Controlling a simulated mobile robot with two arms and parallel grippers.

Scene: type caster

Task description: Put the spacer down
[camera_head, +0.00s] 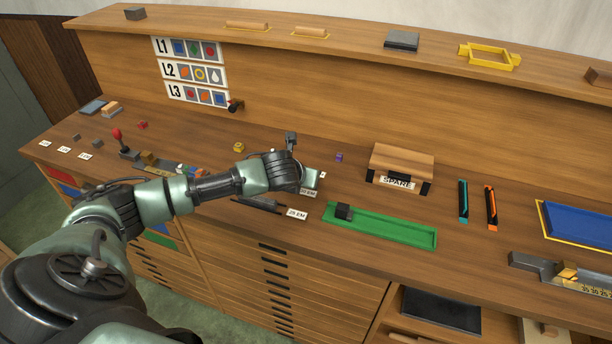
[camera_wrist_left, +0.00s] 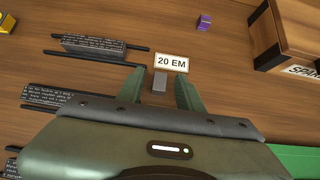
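A small grey block, likely the spacer (camera_wrist_left: 159,83), shows in the left wrist view just in front of the "20 EM" label (camera_wrist_left: 171,62). My left gripper (camera_wrist_left: 160,84) has its two green fingers on either side of this block, with visible gaps at both sides. The fingers are apart, and the block looks to be resting on the wooden bench. In the head view my left gripper (camera_head: 313,180) is low over the bench, beside the "20 EM" label (camera_head: 308,192), and the block is hidden there. My right gripper is in neither view.
Dark rails with text-covered blocks (camera_wrist_left: 93,46) lie left of the gripper. A green tray (camera_head: 395,232) with a dark block (camera_head: 344,211) is to the right, below a wooden "SPARE" box (camera_head: 402,160). A purple block (camera_head: 339,157) lies behind. Bare bench surrounds the purple block.

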